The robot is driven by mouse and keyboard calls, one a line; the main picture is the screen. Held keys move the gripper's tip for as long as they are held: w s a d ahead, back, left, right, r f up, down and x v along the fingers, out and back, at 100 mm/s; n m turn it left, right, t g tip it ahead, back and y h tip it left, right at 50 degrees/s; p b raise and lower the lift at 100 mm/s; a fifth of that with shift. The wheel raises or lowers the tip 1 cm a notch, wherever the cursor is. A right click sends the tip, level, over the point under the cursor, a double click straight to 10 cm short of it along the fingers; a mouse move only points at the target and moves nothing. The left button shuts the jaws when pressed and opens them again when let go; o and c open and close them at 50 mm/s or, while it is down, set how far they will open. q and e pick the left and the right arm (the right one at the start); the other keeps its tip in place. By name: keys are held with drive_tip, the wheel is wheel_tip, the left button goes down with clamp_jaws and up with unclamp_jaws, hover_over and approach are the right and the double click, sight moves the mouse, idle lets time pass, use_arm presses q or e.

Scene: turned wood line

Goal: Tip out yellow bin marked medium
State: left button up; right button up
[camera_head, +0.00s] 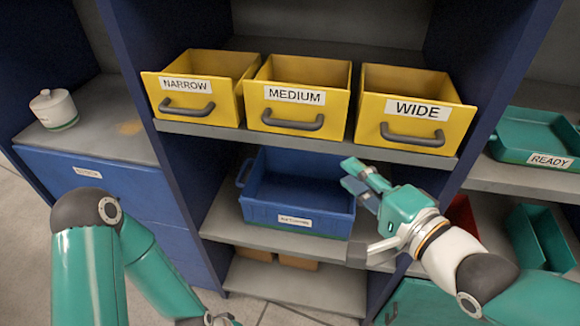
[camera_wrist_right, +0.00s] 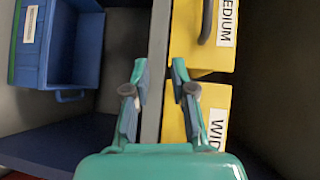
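The yellow bin marked MEDIUM (camera_head: 297,96) stands upright on the shelf between two other yellow bins, its grey handle facing me. It also shows at the top right of the right wrist view (camera_wrist_right: 207,40), partly cut off. My right gripper (camera_head: 352,175) is open and empty, below the MEDIUM and WIDE bins and in front of the right end of the blue tray. In the right wrist view its two fingers (camera_wrist_right: 156,75) stand apart with the shelf edge beyond them.
Yellow bins marked NARROW (camera_head: 190,90) and WIDE (camera_head: 415,110) flank it closely. A blue tray (camera_head: 297,212) sits on the shelf below. A green READY tray (camera_head: 535,140) is at right, a white jar (camera_head: 54,109) at left. Blue uprights bound the shelves.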

sight(290, 126)
drive_tip(key=shift+s+a+r+n+t+y+b, duration=0.9)
drive_tip(key=shift+s+r+y+b, duration=0.55)
drive_tip(key=shift+s+b, duration=1.5)
use_arm(q)
wheel_tip(290, 126, down, 8)
drive_tip(key=shift+p, duration=0.4)
use_arm(e)
drive_tip(key=x, duration=1.5)
drive_tip(key=shift+w+a+f, duration=0.1)
drive_tip(key=shift+w, duration=0.35)
use_arm(q)
drive_tip(key=shift+r, duration=0.1)
use_arm(e)
clamp_jaws()
drive_tip(key=shift+f, duration=0.1)
